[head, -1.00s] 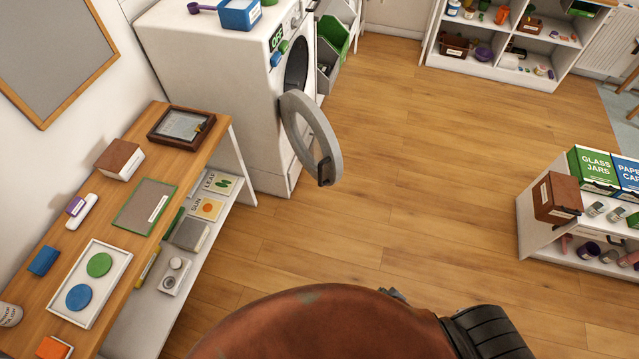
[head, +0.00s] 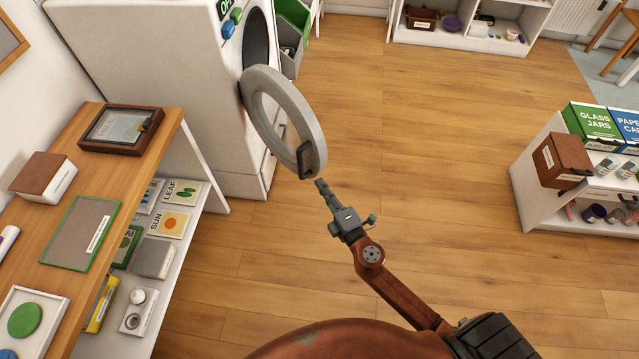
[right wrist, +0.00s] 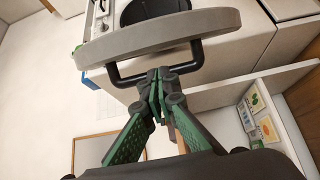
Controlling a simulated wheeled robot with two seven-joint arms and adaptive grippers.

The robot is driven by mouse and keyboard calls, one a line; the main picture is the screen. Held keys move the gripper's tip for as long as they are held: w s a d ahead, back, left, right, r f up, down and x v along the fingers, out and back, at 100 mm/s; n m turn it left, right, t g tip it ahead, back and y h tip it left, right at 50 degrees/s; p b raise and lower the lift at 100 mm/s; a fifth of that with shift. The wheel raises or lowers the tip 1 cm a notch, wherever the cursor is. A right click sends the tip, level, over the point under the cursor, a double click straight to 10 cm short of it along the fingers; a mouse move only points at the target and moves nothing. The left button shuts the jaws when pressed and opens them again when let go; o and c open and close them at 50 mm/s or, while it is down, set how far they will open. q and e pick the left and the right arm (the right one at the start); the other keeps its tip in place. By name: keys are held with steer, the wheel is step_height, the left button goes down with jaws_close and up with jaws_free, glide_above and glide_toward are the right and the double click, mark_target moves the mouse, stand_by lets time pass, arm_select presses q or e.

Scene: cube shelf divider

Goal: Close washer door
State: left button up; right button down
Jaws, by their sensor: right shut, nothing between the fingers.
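The white washer (head: 165,70) stands at the upper left in the head view. Its round grey door (head: 283,110) is swung open towards the floor space, with a dark handle (head: 305,158) near its free edge. My right gripper (head: 322,186) is shut and empty, with its tips just below and right of the handle. In the right wrist view the shut green-and-black fingers (right wrist: 158,82) appear at the black bar handle (right wrist: 150,75) below the door's grey rim (right wrist: 160,37); I cannot tell whether they touch it. My left gripper is not in view.
A wooden-topped shelf table (head: 62,180) with a dark frame (head: 120,130) and other items stands left, close to the washer. A white shelf (head: 535,185) with boxes stands right. The wooden floor (head: 430,130) between them is clear.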

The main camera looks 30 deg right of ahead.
mark_target(311, 168)
steer(key=w, duration=0.8)
steer(key=shift+a, duration=0.15)
steer(key=shift+f, duration=0.1)
